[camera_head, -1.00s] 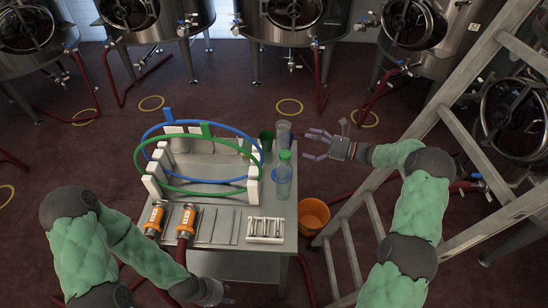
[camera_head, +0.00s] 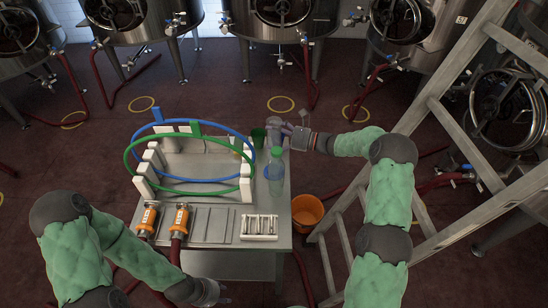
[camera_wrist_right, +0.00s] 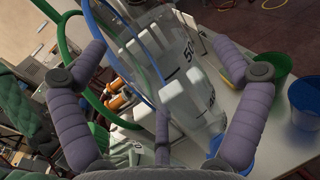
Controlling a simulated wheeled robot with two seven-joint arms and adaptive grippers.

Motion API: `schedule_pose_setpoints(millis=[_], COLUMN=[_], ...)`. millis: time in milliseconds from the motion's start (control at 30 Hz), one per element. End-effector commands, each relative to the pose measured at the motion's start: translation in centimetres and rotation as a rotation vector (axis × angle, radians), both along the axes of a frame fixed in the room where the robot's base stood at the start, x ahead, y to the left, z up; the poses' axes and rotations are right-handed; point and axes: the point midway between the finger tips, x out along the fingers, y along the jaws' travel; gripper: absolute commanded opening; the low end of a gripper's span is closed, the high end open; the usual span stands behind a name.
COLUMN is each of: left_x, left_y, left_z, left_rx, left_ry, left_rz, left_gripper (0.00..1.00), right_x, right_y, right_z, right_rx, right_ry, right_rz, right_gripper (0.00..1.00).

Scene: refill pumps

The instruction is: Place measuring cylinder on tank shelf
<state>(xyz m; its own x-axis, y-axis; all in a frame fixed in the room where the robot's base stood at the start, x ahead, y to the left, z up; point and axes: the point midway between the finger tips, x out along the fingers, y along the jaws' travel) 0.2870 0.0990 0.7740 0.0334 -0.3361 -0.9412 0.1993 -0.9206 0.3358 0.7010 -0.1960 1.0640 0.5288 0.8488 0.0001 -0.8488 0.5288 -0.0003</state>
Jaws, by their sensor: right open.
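The clear measuring cylinder (camera_head: 273,127) stands at the back right of the metal table (camera_head: 283,215). In the right wrist view the see-through cylinder (camera_wrist_right: 190,85), with dark graduation marks, lies between my two purple fingers. My right gripper (camera_head: 288,131) is open at the cylinder's right side in the head view; I cannot tell whether a finger touches it. My left gripper (camera_head: 218,296) is low at the table's front edge, away from the cylinder, its fingers too small to read. I cannot make out which surface is the tank shelf.
A green-capped bottle (camera_head: 275,180) and a green cup (camera_head: 258,137) stand near the cylinder. A white rack (camera_head: 248,183) holds blue and green hoops. Orange-bodied fittings (camera_head: 180,218) lie in front. An orange bucket (camera_head: 307,211) and a ladder (camera_head: 440,150) are at the right; steel tanks line the back.

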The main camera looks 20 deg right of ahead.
Motion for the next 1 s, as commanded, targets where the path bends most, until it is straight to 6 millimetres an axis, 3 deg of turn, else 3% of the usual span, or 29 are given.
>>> schedule_pose_setpoints(millis=[133,400,433,767,1000], left_x=[0.0,0.0,0.0,0.0,0.0], left_y=[0.0,0.0,0.0,0.0,0.0], left_z=[0.0,0.0,0.0,0.1,0.7], left_rx=[0.000,0.000,0.000,0.000,0.000], left_ry=[0.000,0.000,0.000,0.000,0.000], left_rz=[0.000,0.000,0.000,0.000,0.000], left_gripper=[0.40,0.40,0.40,0.40,0.40], right_x=[0.0,0.0,0.0,0.0,0.0], right_y=[-0.1,-0.1,-0.1,-0.1,-0.1], right_z=[0.0,0.0,0.0,0.9,5.1], right_rx=[0.000,0.001,0.001,-0.001,-0.003], right_ry=[0.000,0.001,0.001,-0.001,-0.004], right_rz=[0.000,0.000,0.000,0.000,0.000], right_gripper=[0.95,0.19,0.15,0.12,0.12])
